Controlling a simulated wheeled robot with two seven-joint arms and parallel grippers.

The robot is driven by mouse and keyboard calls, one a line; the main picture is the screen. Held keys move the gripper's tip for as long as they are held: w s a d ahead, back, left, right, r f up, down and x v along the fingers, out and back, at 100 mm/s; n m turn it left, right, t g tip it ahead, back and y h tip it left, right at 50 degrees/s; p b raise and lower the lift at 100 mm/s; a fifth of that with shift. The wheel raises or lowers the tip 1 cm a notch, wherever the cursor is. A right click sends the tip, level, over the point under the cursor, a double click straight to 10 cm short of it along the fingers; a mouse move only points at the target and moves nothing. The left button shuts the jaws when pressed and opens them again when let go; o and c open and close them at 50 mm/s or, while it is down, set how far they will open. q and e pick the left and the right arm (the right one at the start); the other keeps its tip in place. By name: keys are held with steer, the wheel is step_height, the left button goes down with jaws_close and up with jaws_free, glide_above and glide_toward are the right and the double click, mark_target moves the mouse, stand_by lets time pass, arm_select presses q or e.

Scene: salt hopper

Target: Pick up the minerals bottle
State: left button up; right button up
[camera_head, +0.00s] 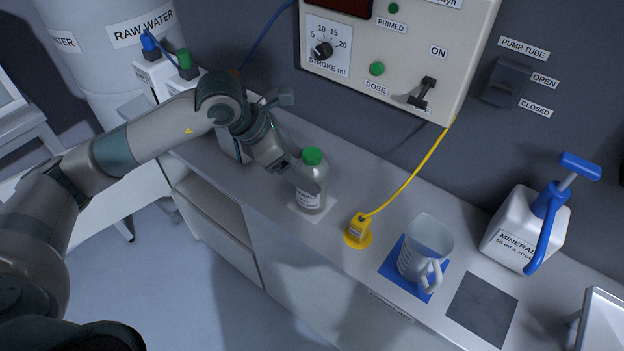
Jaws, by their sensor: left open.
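A clear grey bottle with a green cap (312,182) stands upright on a pale square on the counter; its small label is too blurred to read surely. A white jug with a blue pump handle (521,232), labelled MINERALS, stands at the right of the counter. My left gripper (291,170) is open at the left side of the green-capped bottle, its fingers close to it. I cannot tell whether they touch it. My right gripper is not in view.
A clear measuring jug (427,250) stands on a blue mat (391,268). A yellow plug (357,231) with a cable is between bottle and jug. A dark square (482,308) is bare. A control box (395,50) overhangs the back; a metal tray (603,322) is at right.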

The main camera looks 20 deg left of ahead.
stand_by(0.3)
arm_select(q)
steer(key=shift+p+x, duration=0.95)
steer(key=shift+p, duration=0.15)
steer(key=shift+p+x, duration=0.55)
steer(key=shift+x, duration=0.5)
steer(key=shift+w+d+f, duration=0.1)
steer(key=shift+w+f, duration=0.2)
steer(key=shift+f, duration=0.25)
steer(key=shift+r, duration=0.1)
steer(key=c, duration=1.6)
